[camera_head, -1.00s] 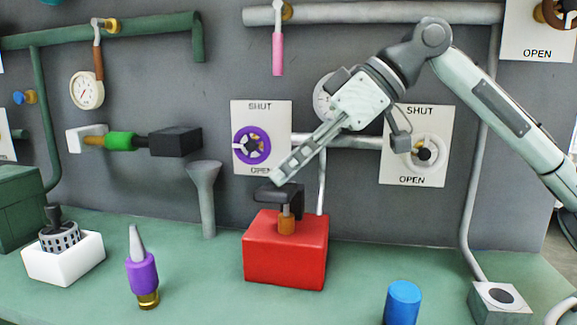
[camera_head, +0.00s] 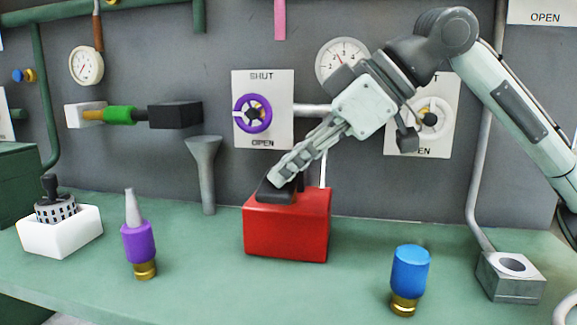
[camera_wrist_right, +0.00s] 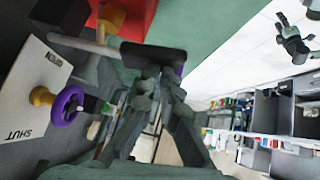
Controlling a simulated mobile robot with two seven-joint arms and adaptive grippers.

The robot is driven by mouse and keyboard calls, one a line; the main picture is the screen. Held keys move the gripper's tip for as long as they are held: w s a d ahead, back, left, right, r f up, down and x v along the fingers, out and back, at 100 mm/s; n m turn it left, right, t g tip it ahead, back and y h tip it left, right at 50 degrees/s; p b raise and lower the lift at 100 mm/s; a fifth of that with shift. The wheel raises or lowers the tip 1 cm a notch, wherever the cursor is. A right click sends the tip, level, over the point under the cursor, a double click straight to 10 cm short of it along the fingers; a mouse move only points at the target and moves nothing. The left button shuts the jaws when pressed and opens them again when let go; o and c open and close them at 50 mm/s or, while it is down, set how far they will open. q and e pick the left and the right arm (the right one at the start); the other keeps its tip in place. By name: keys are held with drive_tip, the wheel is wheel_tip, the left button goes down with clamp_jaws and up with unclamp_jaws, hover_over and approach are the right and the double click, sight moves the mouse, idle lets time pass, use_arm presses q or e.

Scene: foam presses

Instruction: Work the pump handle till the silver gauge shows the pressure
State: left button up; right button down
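The red pump (camera_head: 287,228) stands on the green bench with its black handle (camera_head: 270,192) low against its top. My right gripper (camera_head: 282,178) comes down from the upper right, its fingertips at the handle. In the right wrist view the fingers (camera_wrist_right: 157,82) draw together at the dark handle bar (camera_wrist_right: 150,57); their exact contact is partly hidden. The silver-rimmed gauge (camera_head: 338,50) is on the wall above the pump, its lower right covered by my right arm. Its needle points roughly upward; the exact reading is too small to tell.
Behind my right gripper is a purple valve wheel (camera_head: 252,113); a white one (camera_head: 436,104) is partly behind my arm. A grey funnel (camera_head: 205,165) and purple bottle (camera_head: 139,242) stand left of the pump. A blue-topped bottle (camera_head: 410,270) stands right. The bench between is clear.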

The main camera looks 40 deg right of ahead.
use_arm(q)
drive_tip(key=shift+f, duration=0.1)
use_arm(e)
drive_tip(key=shift+s+f, duration=0.15)
drive_tip(key=shift+f, duration=0.2)
drive_tip(key=v, duration=1.2)
drive_tip(key=shift+w+r, duration=0.2)
drive_tip(key=shift+r, duration=0.15)
idle(0.3)
use_arm(q)
drive_tip(key=s+f+p, duration=0.2)
drive_tip(key=f, duration=0.5)
drive_tip(key=s+f+g+p, duration=0.1)
drive_tip(key=f+p, duration=0.2)
drive_tip(key=f, duration=0.4)
drive_tip(key=shift+s+a+h, duration=0.3)
drive_tip(key=shift+s, duration=0.05)
use_arm(e)
drive_tip(key=w+d+r+m+g+y, duration=0.1)
drive_tip(key=w+d+r, duration=0.1)
drive_tip(key=w+r, duration=0.2)
wheel_tip(320, 180, up, 4)
drive_tip(key=shift+d+f+g+y, duration=0.15)
drive_tip(key=shift+d+g+y, duration=0.15)
drive_tip(key=shift+d+y, duration=0.1)
drive_tip(key=shift+w, duration=0.1)
